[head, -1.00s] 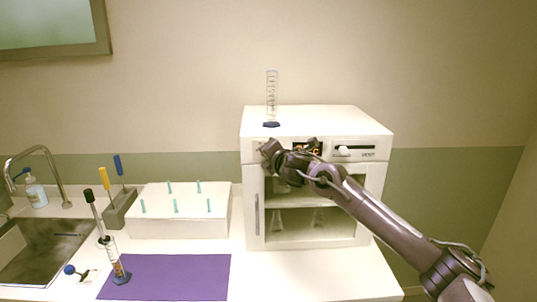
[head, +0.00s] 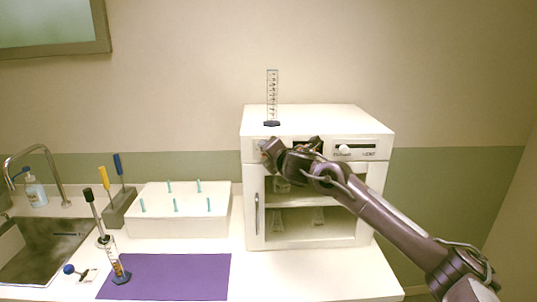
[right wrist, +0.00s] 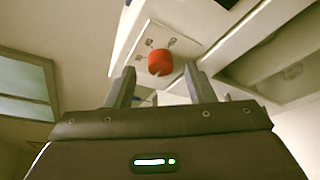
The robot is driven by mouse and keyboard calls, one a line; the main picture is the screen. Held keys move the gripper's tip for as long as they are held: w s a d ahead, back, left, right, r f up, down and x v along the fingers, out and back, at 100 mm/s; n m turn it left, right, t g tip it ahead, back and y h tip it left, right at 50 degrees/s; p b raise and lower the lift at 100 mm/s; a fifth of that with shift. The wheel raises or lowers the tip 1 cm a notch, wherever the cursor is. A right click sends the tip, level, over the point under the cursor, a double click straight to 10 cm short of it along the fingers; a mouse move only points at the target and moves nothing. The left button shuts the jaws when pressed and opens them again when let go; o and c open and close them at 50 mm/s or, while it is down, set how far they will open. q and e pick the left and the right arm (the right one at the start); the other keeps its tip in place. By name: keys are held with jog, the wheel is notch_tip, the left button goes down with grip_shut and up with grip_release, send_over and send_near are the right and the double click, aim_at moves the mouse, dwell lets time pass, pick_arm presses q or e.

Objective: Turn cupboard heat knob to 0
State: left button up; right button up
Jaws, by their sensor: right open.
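The white cupboard (head: 318,120) stands on the counter, with a control strip along its top front. My right gripper (head: 268,150) is at the left part of that strip in the head view. In the right wrist view a red round knob (right wrist: 160,62) with small markings around it lies ahead, between the open fingers (right wrist: 159,82). I cannot tell whether the fingers touch it. In the head view this knob is hidden by the gripper. A white slider knob (head: 345,149) sits in a dark slot at the right of the strip, with small lettering below. My left gripper is out of view.
A glass cylinder (head: 272,98) stands on the cupboard top. The glass door (head: 257,215) is shut, with flasks inside. To the left are a white peg box (head: 180,220), a purple mat (head: 170,278) and a sink (head: 40,250).

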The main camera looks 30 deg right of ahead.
jog(key=b+v, duration=0.2)
jog(key=v, duration=0.4)
jog(key=shift+s, duration=0.35)
jog(key=shift+r, duration=0.15)
